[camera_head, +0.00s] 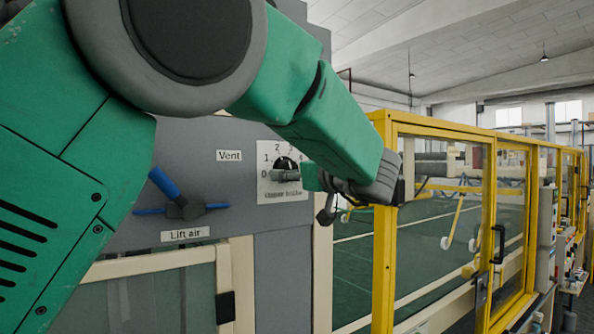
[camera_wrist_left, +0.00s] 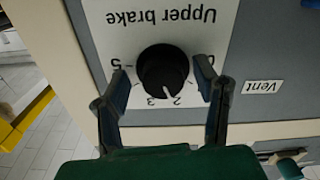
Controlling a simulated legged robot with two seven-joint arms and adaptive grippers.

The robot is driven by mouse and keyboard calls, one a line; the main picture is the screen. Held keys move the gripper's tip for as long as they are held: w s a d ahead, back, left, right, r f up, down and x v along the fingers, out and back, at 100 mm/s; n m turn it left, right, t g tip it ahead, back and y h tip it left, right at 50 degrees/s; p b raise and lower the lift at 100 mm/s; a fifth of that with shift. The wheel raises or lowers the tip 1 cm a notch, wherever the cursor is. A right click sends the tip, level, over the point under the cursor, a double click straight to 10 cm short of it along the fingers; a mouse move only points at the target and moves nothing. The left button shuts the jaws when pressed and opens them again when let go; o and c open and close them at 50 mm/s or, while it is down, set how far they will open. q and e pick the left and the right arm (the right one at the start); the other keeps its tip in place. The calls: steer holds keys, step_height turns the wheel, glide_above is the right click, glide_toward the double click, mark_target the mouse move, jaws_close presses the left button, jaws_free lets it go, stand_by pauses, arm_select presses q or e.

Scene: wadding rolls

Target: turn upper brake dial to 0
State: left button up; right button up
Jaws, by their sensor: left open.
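The upper brake dial (camera_wrist_left: 163,70) is a round black knob on a white plate (camera_wrist_left: 163,17) lettered "Upper brake", upside down in the left wrist view. Its white pointer mark sits near the 2, between 2 and 3. In the head view the dial (camera_head: 286,165) is on the grey panel, partly covered by my left gripper (camera_head: 303,178). In the left wrist view my left gripper (camera_wrist_left: 163,84) is open, one finger on each side of the knob, with visible gaps to it. The 0 is partly covered by a finger. My right gripper is not in view.
The grey panel also bears a "Vent" label (camera_head: 229,156) and a blue-handled lever (camera_head: 177,203) above the "Lift air" label (camera_head: 185,234). A yellow-framed glazed guard (camera_head: 383,268) stands right of the panel. My green left arm covers much of the head view.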

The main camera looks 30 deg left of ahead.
arm_select(q)
steer(key=shift+c, duration=0.4)
steer(key=shift+s, duration=0.1)
steer(key=c, duration=1.1)
steer(key=shift+o, duration=0.2)
steer(key=shift+r, duration=0.1)
steer(key=shift+n, duration=0.4)
steer(key=shift+n+b, duration=6.5)
steer(key=shift+n, duration=1.1)
